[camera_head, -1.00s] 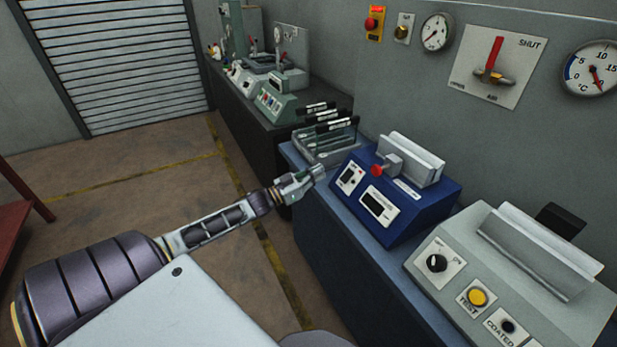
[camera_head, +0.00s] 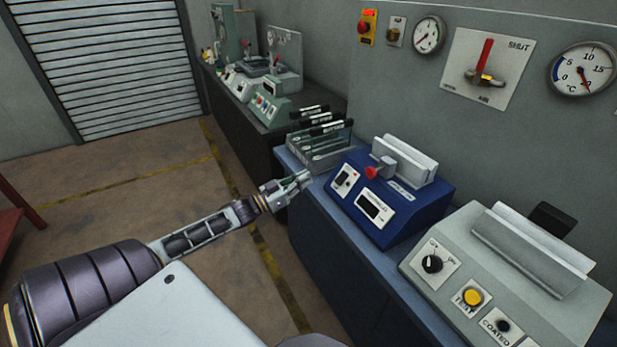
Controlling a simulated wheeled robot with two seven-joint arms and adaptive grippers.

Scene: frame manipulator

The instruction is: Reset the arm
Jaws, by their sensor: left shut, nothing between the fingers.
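My left gripper (camera_head: 302,179) is shut and empty. My left arm (camera_head: 200,232) reaches in from the lower left, stretched out over the floor. My right gripper is outside the picture.
The blue bench (camera_head: 335,245) runs along the wall and carries a grey device (camera_head: 460,262) with a yellow button at the right. A dark bench (camera_head: 250,140) with green machines stands further back. The floor (camera_head: 110,200) at the left is open. A red table (camera_head: 8,218) stands at the left edge.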

